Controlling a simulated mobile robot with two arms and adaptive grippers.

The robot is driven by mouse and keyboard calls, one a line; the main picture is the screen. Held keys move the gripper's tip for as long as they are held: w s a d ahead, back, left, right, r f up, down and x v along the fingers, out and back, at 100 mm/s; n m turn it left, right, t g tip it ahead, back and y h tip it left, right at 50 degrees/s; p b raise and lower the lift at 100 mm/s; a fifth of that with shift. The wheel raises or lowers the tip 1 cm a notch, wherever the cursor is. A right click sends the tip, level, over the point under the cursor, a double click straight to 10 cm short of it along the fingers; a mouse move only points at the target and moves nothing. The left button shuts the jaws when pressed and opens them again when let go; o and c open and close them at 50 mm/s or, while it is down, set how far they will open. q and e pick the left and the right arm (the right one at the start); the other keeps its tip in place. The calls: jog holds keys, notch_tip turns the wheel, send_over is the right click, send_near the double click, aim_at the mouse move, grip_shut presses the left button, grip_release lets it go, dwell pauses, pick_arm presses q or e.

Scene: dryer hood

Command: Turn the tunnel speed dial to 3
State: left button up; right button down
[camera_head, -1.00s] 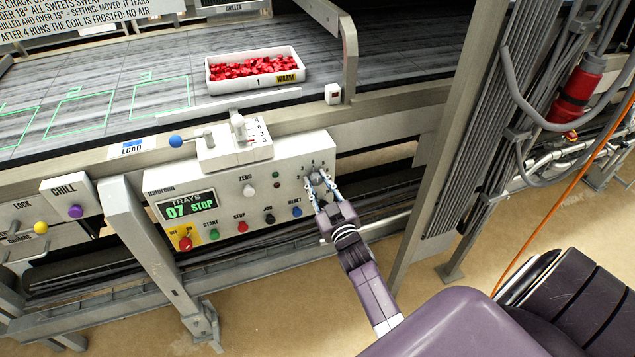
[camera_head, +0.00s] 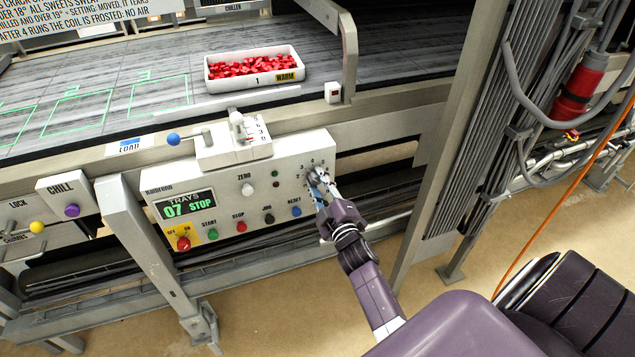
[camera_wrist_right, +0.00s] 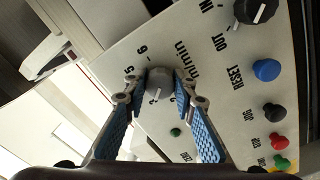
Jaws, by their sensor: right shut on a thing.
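The tunnel speed dial (camera_head: 314,173) is a small grey knob at the upper right of the white control panel (camera_head: 220,185). The numbers 3 and 4 show above it, partly hidden by my fingers. In the right wrist view the knob (camera_wrist_right: 158,84) sits between the blue-padded fingers, with 5, 6 and "m/min" printed around it. My left gripper is not in view.
The panel display (camera_head: 188,205) reads "TRAYS 07 STOP". Coloured buttons, including the blue RESET (camera_head: 295,211), sit below and left of the dial. A white tray of red sweets (camera_head: 255,68) stands on the belt. A grey post (camera_head: 430,170) stands to the right.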

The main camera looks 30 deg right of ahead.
jog(key=shift+n, duration=0.5)
jog(key=shift+f, duration=0.1)
jog(key=c, duration=1.6)
grip_release()
jog(key=v, duration=1.2)
